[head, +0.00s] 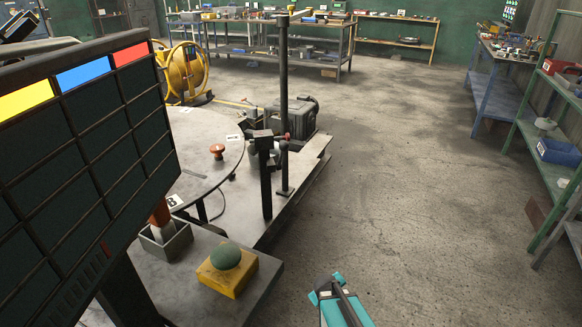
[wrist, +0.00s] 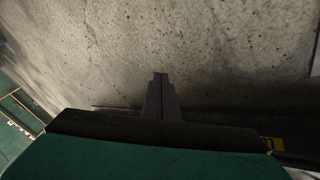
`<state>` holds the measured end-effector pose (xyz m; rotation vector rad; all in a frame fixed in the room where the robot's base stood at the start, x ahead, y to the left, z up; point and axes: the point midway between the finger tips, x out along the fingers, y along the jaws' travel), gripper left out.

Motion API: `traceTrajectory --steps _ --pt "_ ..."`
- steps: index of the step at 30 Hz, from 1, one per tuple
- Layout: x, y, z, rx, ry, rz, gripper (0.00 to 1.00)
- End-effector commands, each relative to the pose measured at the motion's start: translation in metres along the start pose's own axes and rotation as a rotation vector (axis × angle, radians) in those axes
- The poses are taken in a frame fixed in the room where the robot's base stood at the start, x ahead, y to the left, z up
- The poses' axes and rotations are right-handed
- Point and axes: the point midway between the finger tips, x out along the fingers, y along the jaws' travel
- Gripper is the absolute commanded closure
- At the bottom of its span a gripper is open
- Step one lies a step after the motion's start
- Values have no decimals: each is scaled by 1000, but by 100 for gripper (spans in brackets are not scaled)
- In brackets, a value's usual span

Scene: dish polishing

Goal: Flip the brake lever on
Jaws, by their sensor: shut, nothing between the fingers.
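No part is plainly marked as the brake lever. An orange-red handle (head: 160,212) stands upright in a square grey housing (head: 178,240) at the lower left, partly hidden by the panel. A small red knob (head: 287,136) shows by the black posts on the machine platform. I cannot tell which of these is the brake lever. My gripper (wrist: 161,76) is shut and empty in the wrist view, over bare concrete floor. My teal arm (head: 338,300) shows at the bottom of the head view, right of the console and apart from both parts.
A dark panel (head: 85,150) with coloured squares blocks the left. A yellow box with a green button (head: 226,255) sits on the console. A round table (head: 200,165) with an orange knob (head: 217,150) lies behind. Shelves (head: 540,150) line the right; the floor between is clear.

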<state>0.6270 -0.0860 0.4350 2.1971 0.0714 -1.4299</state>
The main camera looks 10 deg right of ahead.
Motion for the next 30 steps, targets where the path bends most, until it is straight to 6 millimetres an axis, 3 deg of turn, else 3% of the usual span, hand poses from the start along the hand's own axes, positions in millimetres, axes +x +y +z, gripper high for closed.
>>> traceTrajectory --steps 2,8,14,18,24,30 --pt "6 27 -37 -56 111 73 100" --pt "-17 90 -127 -224 378 263 100" --pt "-64 138 -206 -410 622 462 100" --pt "-108 160 -252 -550 779 607 100" --pt "-173 174 -298 -754 972 800 100" --pt "-216 173 -317 -888 1081 915 100"
